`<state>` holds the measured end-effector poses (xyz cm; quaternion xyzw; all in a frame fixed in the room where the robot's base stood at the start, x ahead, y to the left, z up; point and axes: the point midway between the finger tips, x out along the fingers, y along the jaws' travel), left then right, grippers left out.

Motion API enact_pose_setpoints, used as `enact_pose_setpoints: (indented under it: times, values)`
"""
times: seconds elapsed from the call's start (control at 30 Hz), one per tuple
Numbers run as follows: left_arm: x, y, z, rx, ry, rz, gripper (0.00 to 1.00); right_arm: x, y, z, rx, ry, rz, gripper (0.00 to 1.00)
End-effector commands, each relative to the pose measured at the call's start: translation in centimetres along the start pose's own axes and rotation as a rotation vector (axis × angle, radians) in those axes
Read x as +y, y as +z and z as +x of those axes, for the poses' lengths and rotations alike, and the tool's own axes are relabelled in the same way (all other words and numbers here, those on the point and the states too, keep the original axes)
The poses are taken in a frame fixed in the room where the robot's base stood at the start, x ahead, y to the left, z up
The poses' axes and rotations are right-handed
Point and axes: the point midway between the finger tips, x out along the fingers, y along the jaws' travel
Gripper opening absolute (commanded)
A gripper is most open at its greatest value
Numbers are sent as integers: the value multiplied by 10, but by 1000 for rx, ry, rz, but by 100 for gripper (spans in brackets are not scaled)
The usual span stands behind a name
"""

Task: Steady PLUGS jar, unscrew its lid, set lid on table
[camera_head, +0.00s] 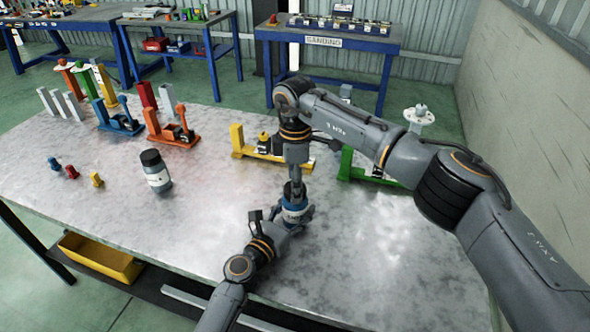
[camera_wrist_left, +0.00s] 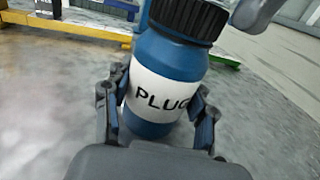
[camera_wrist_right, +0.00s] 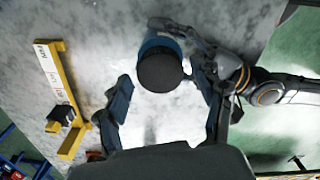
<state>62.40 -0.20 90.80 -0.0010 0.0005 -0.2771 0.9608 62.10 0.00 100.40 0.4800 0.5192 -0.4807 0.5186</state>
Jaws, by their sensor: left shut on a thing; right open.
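The PLUGS jar (camera_head: 294,213) is blue with a white label and stands on the metal table (camera_head: 225,215), toward its front middle. The left wrist view shows the jar (camera_wrist_left: 158,92) slightly tilted in the picture, with its ribbed black lid (camera_wrist_left: 187,17) on. My left gripper (camera_head: 290,217) is shut around the jar body from the front left. My right gripper (camera_head: 296,185) points down over the jar, open. In the right wrist view its fingers are spread to either side of the round black lid (camera_wrist_right: 160,71); contact cannot be made out.
Small coloured plugs (camera_head: 72,172) lie further left. Orange (camera_head: 172,130), yellow (camera_head: 262,155) and green (camera_head: 350,168) fixtures stand behind. The table's right front is clear.

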Motion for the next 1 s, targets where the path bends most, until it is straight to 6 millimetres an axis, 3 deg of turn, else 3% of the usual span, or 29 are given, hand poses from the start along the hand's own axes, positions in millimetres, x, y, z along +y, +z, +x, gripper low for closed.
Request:
enact_pose_setpoints:
  times: [0.37,0.67,0.83,1.0]
  values:
    - [0,1,0,-1,0,0,0,0,0,8,0,1,-1,68]
    - [0,1,0,-1,0,0,0,0,0,7,0,1,-1,12]
    - [0,1,0,-1,0,0,0,0,0,7,0,1,-78,11]
    - [0,1,0,-1,-1,0,0,0,0,6,-1,2,-370,11]
